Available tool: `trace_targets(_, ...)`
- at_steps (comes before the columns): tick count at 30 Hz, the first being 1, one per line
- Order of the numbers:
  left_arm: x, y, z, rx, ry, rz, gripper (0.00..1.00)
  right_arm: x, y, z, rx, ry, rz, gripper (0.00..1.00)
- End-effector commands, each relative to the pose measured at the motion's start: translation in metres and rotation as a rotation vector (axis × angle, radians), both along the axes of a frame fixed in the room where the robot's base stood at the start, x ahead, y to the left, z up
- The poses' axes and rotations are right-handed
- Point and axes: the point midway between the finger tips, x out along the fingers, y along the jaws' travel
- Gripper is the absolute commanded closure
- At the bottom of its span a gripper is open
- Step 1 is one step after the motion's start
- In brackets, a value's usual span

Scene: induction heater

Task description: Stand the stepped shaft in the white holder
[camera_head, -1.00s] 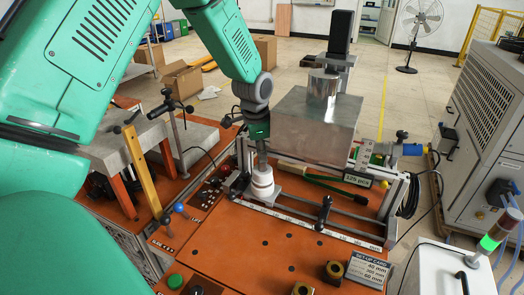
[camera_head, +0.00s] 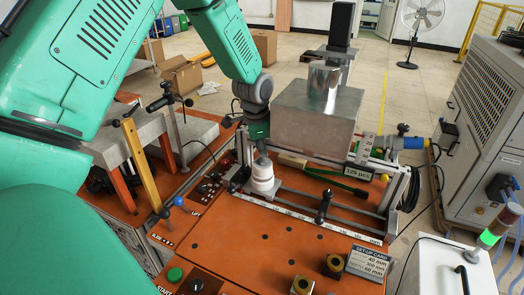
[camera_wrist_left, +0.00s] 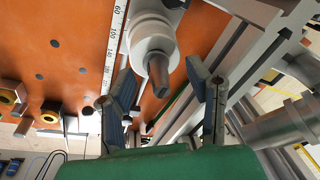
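The white holder (camera_head: 262,182) is a stack of pale rings on the machine's metal rail, near the middle of the head view. It also shows at the top of the left wrist view (camera_wrist_left: 150,32). The grey stepped shaft (camera_wrist_left: 157,68) stands in it, its narrow darker end pointing toward my wrist camera. My left gripper (camera_wrist_left: 159,76) is open, with one finger on each side of the shaft's end and visible gaps between. In the head view my left gripper (camera_head: 261,146) is just above the holder, hiding part of the shaft. My right gripper is out of view.
A large metal block (camera_head: 315,122) stands close right of my left gripper. A black-handled lever (camera_head: 323,207) rises from the rail in front. Brass pieces (camera_head: 333,265) and a set-up card (camera_head: 369,263) lie at the front right. The orange plate's middle is clear.

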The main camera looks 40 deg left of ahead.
Motion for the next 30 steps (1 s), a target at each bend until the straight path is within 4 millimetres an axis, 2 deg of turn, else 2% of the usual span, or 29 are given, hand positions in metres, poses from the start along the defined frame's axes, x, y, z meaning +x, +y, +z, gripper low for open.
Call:
trace_targets(7, 0.000, 0.000, 0.000, 0.000, 0.001, 0.000, 0.55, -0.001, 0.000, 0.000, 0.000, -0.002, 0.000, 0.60)
trace_targets(11, -0.001, 0.000, 0.011, 0.000, 0.000, 0.000, 0.55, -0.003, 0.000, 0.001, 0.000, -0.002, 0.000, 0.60)
trace_targets(24, -0.014, -0.001, 0.096, 0.000, -0.003, -0.001, 0.55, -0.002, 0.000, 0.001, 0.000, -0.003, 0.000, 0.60)
trace_targets(30, -0.017, -0.001, 0.114, 0.000, 0.001, 0.000, 0.55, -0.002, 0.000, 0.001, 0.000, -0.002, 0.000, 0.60)
